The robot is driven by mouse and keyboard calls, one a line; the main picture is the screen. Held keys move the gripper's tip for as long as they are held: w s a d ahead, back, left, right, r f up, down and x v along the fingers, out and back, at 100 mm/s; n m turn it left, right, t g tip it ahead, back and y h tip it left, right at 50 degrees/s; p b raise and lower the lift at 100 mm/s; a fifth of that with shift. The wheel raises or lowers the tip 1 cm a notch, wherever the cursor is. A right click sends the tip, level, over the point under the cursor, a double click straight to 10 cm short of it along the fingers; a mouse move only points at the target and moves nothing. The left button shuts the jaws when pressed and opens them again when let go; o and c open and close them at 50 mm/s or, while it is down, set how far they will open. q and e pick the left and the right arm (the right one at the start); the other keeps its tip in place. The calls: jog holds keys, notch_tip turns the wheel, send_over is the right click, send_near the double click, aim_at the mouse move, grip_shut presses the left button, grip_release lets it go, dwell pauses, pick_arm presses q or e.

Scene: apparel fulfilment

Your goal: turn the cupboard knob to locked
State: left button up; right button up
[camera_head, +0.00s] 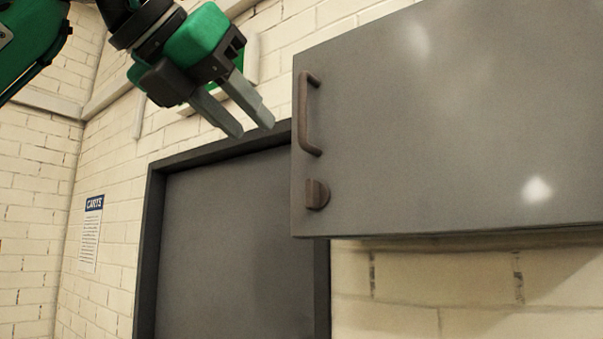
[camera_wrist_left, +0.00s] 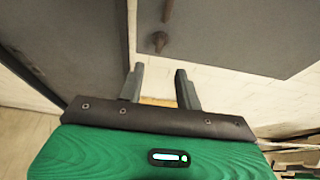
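The grey cupboard (camera_head: 440,130) hangs on the wall at the right in the head view. Its brown knob (camera_head: 316,194) sits near the lower left corner of the door, below the upright handle (camera_head: 308,113). The knob also shows in the left wrist view (camera_wrist_left: 159,40), ahead of the fingers. My left gripper (camera_head: 256,130) is up and to the left of the knob in the head view, apart from it. Its two fingers are spread with nothing between them, and the gap also shows in the wrist view (camera_wrist_left: 159,78). My right gripper is not in view.
A dark grey door (camera_head: 235,245) in a frame stands left of the cupboard. A paper notice (camera_head: 91,233) hangs on the white brick wall. The space before the cupboard door looks clear.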

aim_at(307, 184)
pick_arm(q)
jog(key=p+x, duration=0.5)
jog(key=x, duration=0.6)
jog(key=shift+w+d, duration=0.15)
jog(key=shift+w, duration=0.05)
jog(key=shift+w+d+f, duration=0.3)
jog(key=shift+w, duration=0.15)
jog(key=shift+f, duration=0.1)
jog(key=shift+c, duration=0.6)
grip_shut()
